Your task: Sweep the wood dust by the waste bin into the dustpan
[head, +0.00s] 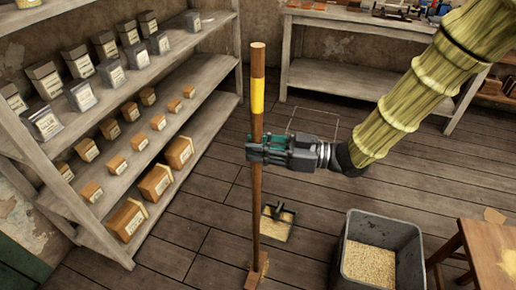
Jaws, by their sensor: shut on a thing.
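My gripper (266,150) is shut around the wooden handle of a broom (257,205), below its yellow band. The broom stands nearly upright, its brown head (255,274) low near the bottom edge of the head view; I cannot tell whether it touches the floor. A small dark dustpan (279,212) lies on the floor right of the handle. Tan wood dust (277,231) shows at the dustpan; I cannot tell whether it is in it or on the floor. The grey waste bin (352,271) stands to the right, holding pale shavings.
A shelf unit (195,101) with several boxes and tins fills the left. A workbench (350,84) stands at the back, with a thin square outline on the floor before it. A wooden stool (451,246) stands right of the bin.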

